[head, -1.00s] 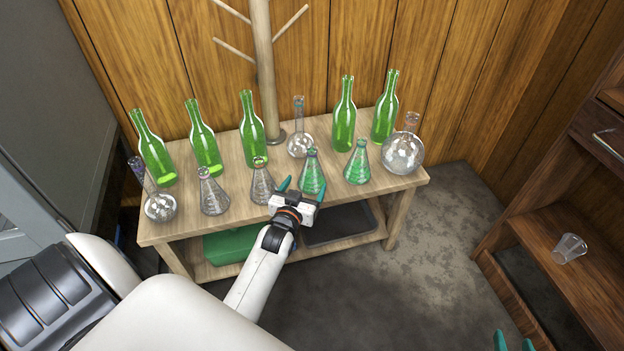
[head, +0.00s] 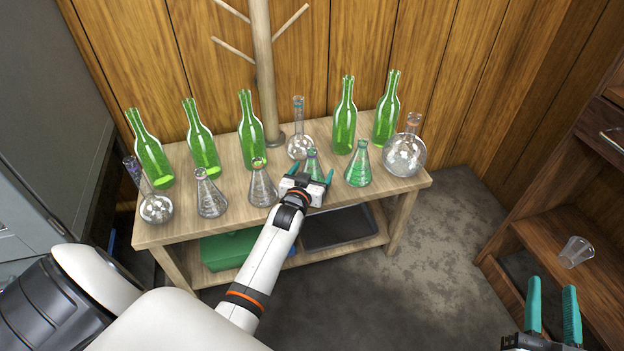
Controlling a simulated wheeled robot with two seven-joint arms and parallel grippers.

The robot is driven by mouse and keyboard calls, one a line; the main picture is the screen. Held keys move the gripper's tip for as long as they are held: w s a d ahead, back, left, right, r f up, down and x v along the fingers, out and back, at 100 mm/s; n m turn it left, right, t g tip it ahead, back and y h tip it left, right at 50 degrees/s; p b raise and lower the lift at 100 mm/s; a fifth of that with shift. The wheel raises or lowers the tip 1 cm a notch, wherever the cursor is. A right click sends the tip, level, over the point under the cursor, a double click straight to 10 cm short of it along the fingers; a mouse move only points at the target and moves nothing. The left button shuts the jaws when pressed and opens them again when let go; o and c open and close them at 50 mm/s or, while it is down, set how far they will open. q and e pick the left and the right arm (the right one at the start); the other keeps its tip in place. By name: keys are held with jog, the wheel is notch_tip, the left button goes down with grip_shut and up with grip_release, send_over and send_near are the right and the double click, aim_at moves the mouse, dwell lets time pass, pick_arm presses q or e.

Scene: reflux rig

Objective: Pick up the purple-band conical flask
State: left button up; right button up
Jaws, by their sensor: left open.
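Several conical flasks stand on the wooden bench (head: 385,185). I cannot clearly make out a purple band on any of them. A clear conical flask (head: 211,198) is at the left. One with a reddish rim (head: 261,186) is right of it. A greenish-looking conical flask (head: 311,158) is partly hidden by my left gripper (head: 311,171). That gripper is open, its teal fingers on either side of this flask; contact cannot be told. Another greenish conical flask (head: 358,165) stands just to the right. My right gripper (head: 552,286) is open and empty at the lower right, away from the bench.
Several green bottles (head: 250,128) line the back of the bench. Round flasks stand at the left (head: 156,207), centre back (head: 299,147) and right (head: 404,156). A wooden stand (head: 264,70) rises behind. A clear cup (head: 575,252) sits on the right shelf.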

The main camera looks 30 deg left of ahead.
pick_arm(q)
jog(key=c, duration=1.1)
jog(key=shift+r, duration=0.15)
